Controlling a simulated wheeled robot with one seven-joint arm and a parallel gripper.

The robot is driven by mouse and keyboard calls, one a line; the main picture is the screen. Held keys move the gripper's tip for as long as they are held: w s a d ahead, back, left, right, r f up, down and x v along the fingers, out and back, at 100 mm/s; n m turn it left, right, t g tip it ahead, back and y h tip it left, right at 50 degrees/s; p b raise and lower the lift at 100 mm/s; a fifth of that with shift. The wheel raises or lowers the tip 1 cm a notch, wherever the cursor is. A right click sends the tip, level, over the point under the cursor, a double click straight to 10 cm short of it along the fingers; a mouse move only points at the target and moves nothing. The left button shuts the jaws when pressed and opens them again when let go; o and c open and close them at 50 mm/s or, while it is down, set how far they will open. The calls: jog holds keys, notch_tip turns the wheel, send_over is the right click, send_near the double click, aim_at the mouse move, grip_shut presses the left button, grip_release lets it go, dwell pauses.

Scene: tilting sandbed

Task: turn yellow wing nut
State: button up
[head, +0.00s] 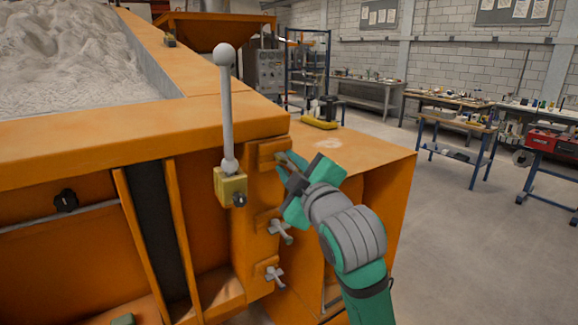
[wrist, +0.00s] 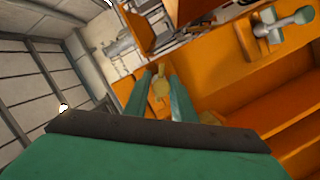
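The yellow wing nut (wrist: 160,87) shows in the wrist view between the two green fingers of my gripper (wrist: 160,92). The fingers stand apart on either side of it, with a narrow gap visible. I cannot tell whether either finger touches it. In the head view my gripper (head: 287,168) is at the top bracket on the corner of the orange sandbed frame (head: 190,125), and I cannot make out the yellow nut there.
Two grey wing nuts (head: 280,232) (head: 274,275) sit below on the same orange post. A grey lever with a ball knob (head: 226,100) rises from a yellow block (head: 230,186) left of my gripper. An orange cabinet (head: 375,160) stands close behind my gripper. Open floor (head: 455,240) lies to the right.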

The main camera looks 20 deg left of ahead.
grip_shut()
jog(key=shift+m, duration=0.3)
jog(key=m+g, duration=0.1)
jog(key=m, duration=0.1)
jog(key=m+g+y, duration=0.1)
jog(key=m, duration=0.1)
jog(key=shift+w+m+g, duration=0.1)
jog(key=shift+m+g, duration=0.2)
jog(key=m+g+y, duration=0.1)
jog(key=m, duration=0.1)
jog(key=m+g, duration=0.1)
jog(key=m, duration=0.1)
jog(key=shift+d+y, duration=0.1)
jog(key=shift+y, duration=0.3)
jog(key=m+g+y, duration=0.1)
jog(key=m, duration=0.2)
jog(key=shift+w, duration=0.1)
jog(key=m+g+y, duration=0.1)
jog(key=m, duration=0.1)
jog(key=shift+f+m, duration=0.1)
jog(key=shift+m, duration=0.3)
jog(key=m+y, duration=0.1)
jog(key=m, duration=0.1)
jog(key=m+y, duration=0.1)
jog(key=m, duration=0.2)
jog(key=shift+g, duration=0.3)
jog(key=shift+m, duration=0.3)
